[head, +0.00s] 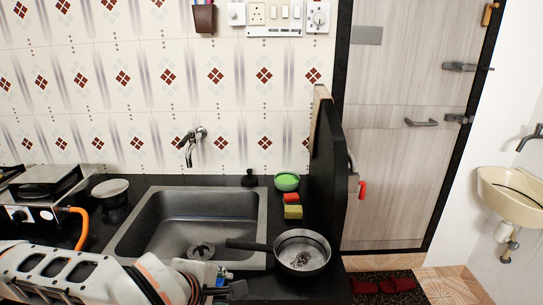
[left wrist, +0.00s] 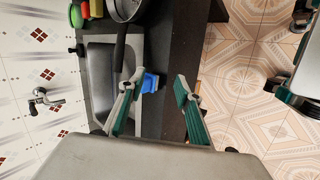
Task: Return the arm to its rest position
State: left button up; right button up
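My left arm comes in along the bottom left of the head view, in front of the sink (head: 124,240). Its gripper (head: 232,290) is at the bottom edge there, partly cut off. In the left wrist view my left gripper (left wrist: 158,98) is open, its two green-padded fingers wide apart with nothing held between them. It is over the counter's front edge, with the floor beyond one finger. A blue object (left wrist: 150,82) lies on the counter, apart from the fingers. At the right edge of the left wrist view, green-and-dark parts may be my right gripper; its fingers are unclear.
A pan (head: 302,254) stands right of the sink, its handle over the basin. Red and yellow-green sponges (head: 293,212) and a green bowl (head: 287,182) sit behind it. A dark upright panel (head: 327,180) borders the counter. A stove (head: 40,190) is at left. Floor shows beyond the counter.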

pick_arm(q)
jog(key=d+f+n+h, duration=0.35)
jog(key=d+n, duration=0.35)
jog(key=n, duration=0.6)
jog(key=d+f+n+h, duration=0.2)
jog(key=d+n+h, duration=0.2)
jog(key=d+n, duration=0.55)
jog(key=s+a+f+n+t+y, duration=0.1)
jog(key=s+a+f+n+y, duration=0.2)
jog(key=a+f+n, duration=0.9)
jog(key=s+a+f+n+t+y, duration=0.2)
jog(key=s+a+f+n+y, duration=0.2)
jog(key=s+a+f+n, duration=0.4)
jog(key=a+f+n, duration=0.4)
jog(key=a+n, duration=0.2)
jog(key=n, duration=0.3)
jog(key=shift+s, duration=0.25)
